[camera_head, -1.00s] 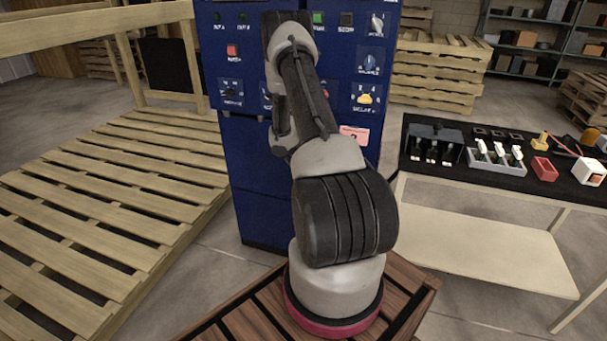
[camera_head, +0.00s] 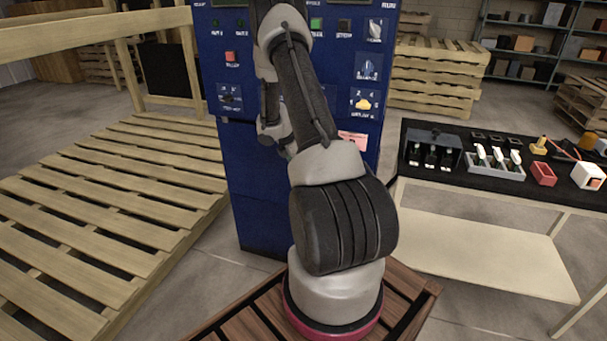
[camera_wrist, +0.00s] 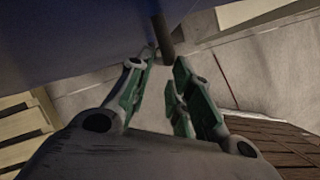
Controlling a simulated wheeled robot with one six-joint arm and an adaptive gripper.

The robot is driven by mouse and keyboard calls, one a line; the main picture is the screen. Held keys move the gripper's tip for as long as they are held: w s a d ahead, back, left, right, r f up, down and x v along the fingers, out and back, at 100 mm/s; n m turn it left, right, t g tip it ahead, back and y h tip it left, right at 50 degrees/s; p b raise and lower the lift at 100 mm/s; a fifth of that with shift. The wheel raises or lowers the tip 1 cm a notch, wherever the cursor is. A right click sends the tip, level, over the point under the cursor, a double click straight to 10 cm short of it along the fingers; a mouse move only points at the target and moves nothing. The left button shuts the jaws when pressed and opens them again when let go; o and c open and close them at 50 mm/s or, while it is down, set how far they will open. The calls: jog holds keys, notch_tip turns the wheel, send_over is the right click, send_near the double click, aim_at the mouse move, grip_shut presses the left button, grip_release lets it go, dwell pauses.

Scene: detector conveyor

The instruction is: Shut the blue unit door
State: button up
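The blue unit (camera_head: 250,180) stands upright in front of me in the head view. Its front carries buttons, dials and labels, and my arm covers the middle of it. I cannot make out a door edge or how far a door stands open. In the wrist view a large blue surface (camera_wrist: 70,40) fills the upper left. A dark rod-like piece (camera_wrist: 162,37), perhaps a handle, sticks down from it just beyond the fingertips. My gripper (camera_wrist: 166,75) is open, its green-padded fingers apart with nothing between them. In the head view my gripper is hidden.
A wooden pallet platform with a rail (camera_head: 120,185) lies to the left. A table (camera_head: 480,240) with a black top and several small items stands to the right. Stacked pallets (camera_head: 435,75) and shelves are behind. Bare floor shows between platform and unit.

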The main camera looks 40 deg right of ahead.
jog(key=v, duration=0.4)
jog(key=shift+a+r, duration=0.2)
jog(key=shift+r, duration=0.1)
